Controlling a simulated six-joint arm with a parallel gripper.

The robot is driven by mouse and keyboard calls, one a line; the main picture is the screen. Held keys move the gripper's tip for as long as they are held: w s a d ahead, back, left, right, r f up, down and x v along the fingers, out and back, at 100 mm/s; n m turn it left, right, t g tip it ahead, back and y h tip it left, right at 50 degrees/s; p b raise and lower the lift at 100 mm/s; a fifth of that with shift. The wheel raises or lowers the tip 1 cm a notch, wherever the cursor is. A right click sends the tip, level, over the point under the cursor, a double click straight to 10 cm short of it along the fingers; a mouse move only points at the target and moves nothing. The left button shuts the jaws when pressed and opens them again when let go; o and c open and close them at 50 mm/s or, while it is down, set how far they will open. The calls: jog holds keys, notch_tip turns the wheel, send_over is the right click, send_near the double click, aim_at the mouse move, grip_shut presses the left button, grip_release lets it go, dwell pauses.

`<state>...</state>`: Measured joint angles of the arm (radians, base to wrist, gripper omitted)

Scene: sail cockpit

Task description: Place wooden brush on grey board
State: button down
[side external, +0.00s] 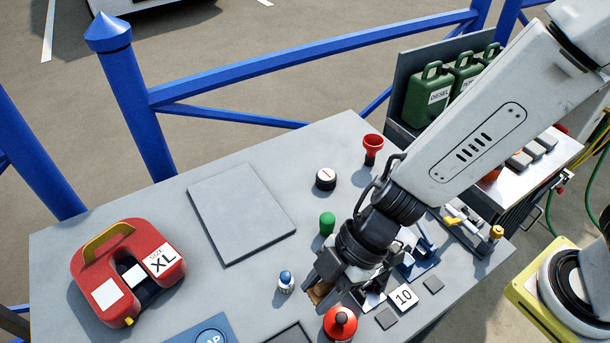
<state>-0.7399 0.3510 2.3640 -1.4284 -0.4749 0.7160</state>
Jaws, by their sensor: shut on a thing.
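The grey board (240,212) lies flat and bare on the table, left of my gripper. My gripper (318,296) points down near the front of the table, right of and nearer the camera than the board. It is shut on a small brown wooden thing, which I take for the wooden brush (319,293). Only a small part of the brush shows between the jaws. The rest is hidden by the fingers, and I cannot tell whether it touches the table.
A red round-topped object (340,323), a blue-and-white bottle (286,282) and a green cylinder (327,223) stand close around my gripper. A black-and-white dial (326,179) and a red funnel (373,148) stand behind. A red case (128,272) lies left.

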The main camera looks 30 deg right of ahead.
jog(key=w+d+m+t, duration=0.1)
jog(key=w+m+t, duration=0.25)
jog(key=w, duration=0.35)
jog(key=m+t+h, duration=0.2)
jog(key=m, duration=0.3)
send_over(234, 222)
jog(key=s+d, duration=0.2)
jog(key=shift+f, duration=4.05)
jog(key=shift+a, duration=0.1)
jog(key=shift+w+f, duration=0.2)
jog(key=shift+a+f, duration=0.1)
jog(key=shift+f, duration=1.5)
jog(key=shift+f, duration=0.15)
